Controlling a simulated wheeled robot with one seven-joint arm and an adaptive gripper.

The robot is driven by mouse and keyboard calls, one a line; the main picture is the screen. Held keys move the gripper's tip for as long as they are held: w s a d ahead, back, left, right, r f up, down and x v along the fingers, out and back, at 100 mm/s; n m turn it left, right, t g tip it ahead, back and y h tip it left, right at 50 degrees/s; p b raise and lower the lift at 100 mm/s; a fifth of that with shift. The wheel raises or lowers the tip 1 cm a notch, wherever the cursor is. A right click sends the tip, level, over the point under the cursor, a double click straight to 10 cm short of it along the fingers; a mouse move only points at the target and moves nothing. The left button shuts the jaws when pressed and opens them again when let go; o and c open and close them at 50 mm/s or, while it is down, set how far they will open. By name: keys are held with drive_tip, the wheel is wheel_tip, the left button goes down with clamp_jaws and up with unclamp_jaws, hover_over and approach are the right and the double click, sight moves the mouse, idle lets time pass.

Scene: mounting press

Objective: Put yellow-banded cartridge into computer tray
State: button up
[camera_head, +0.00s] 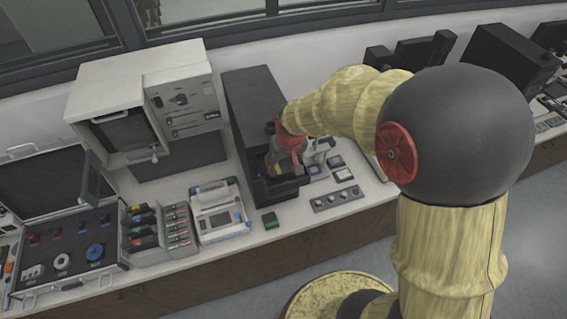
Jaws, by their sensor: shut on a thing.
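The black computer (252,100) stands upright on the worktop near the middle of the view. Its dark tray (281,190) sticks out at the front, low down. My gripper (287,163), with red parts, is over the tray and shut on a small dark piece with a yellow patch (270,168), which looks like the yellow-banded cartridge. My gripper hides much of the piece and part of the tray. I cannot tell whether the cartridge touches the tray floor.
A small green-topped block (270,220) lies before the tray. Left are a printer-like device (218,212), racks of coloured cartridges (176,228), an open case (65,255) and a beige press-like machine (145,100). A knob panel (337,198) and small square pads lie right.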

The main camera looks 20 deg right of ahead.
drive_tip(key=shift+f+b, duration=0.45)
drive_tip(key=shift+f, duration=0.05)
drive_tip(key=shift+f, duration=0.1)
drive_tip(key=o, duration=1.2)
